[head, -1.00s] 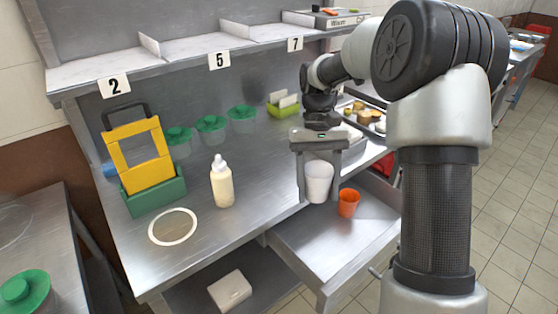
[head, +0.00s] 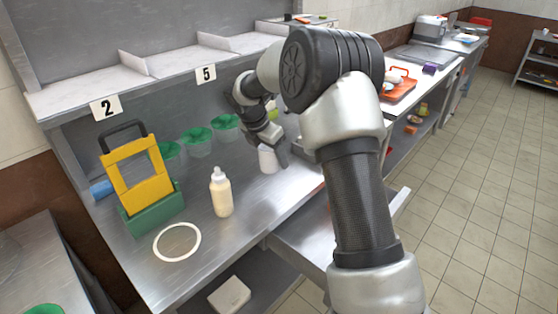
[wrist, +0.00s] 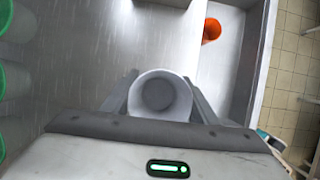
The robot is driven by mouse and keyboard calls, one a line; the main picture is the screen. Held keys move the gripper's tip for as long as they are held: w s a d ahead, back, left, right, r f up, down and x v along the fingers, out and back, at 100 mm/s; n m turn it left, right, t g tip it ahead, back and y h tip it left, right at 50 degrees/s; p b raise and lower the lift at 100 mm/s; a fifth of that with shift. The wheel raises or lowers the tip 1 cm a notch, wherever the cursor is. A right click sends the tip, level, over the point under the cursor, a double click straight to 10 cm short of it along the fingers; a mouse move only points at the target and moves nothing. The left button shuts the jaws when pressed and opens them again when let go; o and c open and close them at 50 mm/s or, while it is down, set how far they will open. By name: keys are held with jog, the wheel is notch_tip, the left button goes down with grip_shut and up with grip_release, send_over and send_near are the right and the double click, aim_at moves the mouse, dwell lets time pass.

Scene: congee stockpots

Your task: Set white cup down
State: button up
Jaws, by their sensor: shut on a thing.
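The white cup (head: 268,160) is held between the fingers of my gripper (head: 281,157), over the steel counter (head: 240,205). In the wrist view the cup (wrist: 160,94) sits upright between both fingertips, its open mouth facing the camera. My gripper (wrist: 159,100) is shut on its sides. I cannot tell whether the cup's base touches the counter. In the head view my arm partly hides the gripper and the counter to its right.
A cream squeeze bottle (head: 221,192), a white ring (head: 177,242) and a green-and-yellow holder (head: 140,180) stand on the counter's left. Green-lidded tubs (head: 197,142) line the back. An orange cup (wrist: 211,30) is in the lower open drawer area. The counter's middle is clear.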

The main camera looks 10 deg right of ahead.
jog(key=w+f+n, duration=0.1)
jog(key=f, duration=0.2)
jog(key=w+f+n+b, duration=0.1)
jog(key=f, duration=0.2)
jog(key=w+f+n+t+y, duration=0.1)
jog(key=f+n, duration=0.1)
jog(key=f, duration=0.1)
jog(key=shift+a+f, duration=0.2)
jog(key=shift+a, duration=0.2)
jog(key=shift+f, duration=0.1)
jog(key=o, duration=1)
jog(key=shift+o, duration=0.2)
